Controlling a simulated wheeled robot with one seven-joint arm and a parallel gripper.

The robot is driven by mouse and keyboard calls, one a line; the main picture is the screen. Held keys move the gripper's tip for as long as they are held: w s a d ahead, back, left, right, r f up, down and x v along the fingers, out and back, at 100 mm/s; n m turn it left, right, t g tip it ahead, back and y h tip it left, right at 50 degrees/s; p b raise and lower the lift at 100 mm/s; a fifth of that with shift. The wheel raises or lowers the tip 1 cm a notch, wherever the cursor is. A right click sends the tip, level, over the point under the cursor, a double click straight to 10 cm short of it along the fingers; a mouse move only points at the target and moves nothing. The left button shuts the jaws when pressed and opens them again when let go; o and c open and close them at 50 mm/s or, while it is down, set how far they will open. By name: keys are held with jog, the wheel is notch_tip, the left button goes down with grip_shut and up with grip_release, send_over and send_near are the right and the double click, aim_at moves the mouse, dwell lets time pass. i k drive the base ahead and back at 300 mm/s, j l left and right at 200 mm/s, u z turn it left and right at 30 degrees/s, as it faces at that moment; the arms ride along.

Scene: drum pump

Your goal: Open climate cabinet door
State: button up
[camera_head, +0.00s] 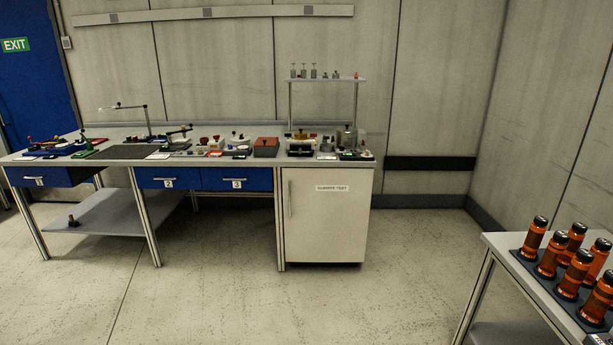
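The climate cabinet, a pale grey-white box with a label that seems to read "CLIMATE TEST" or similar, stands under the right end of the long workbench. Its door (326,230) is flush with the front and looks shut. A thin vertical handle (290,198) is on the door's left side. The inside of the cabinet is hidden. My gripper and arm do not show in the head view, and the cabinet is some distance away across the floor.
The workbench (124,152) carries several instruments, with blue drawers (168,178) left of the cabinet. A side table (497,245) with several orange bottles (534,238) stands at the right front. The floor (240,300) before the cabinet is clear.

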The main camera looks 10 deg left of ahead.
aim_at(327, 209)
jog(key=i+l, duration=0.1)
jog(key=i, duration=0.7)
jog(key=i+l+u, duration=0.15)
jog(key=i, duration=0.6)
jog(key=i+u, duration=0.25)
jog(key=i, duration=0.2)
jog(key=i+l+u, duration=0.1)
jog(key=i+u, duration=0.15)
jog(key=i, duration=0.2)
jog(key=i+l+u, duration=0.2)
jog(key=i, duration=0.3)
jog(key=i+l+u, duration=0.25)
jog(key=i, duration=0.15)
jog(key=i+l+u, duration=0.6)
jog(key=i+j, duration=0.05)
jog(key=i, duration=0.1)
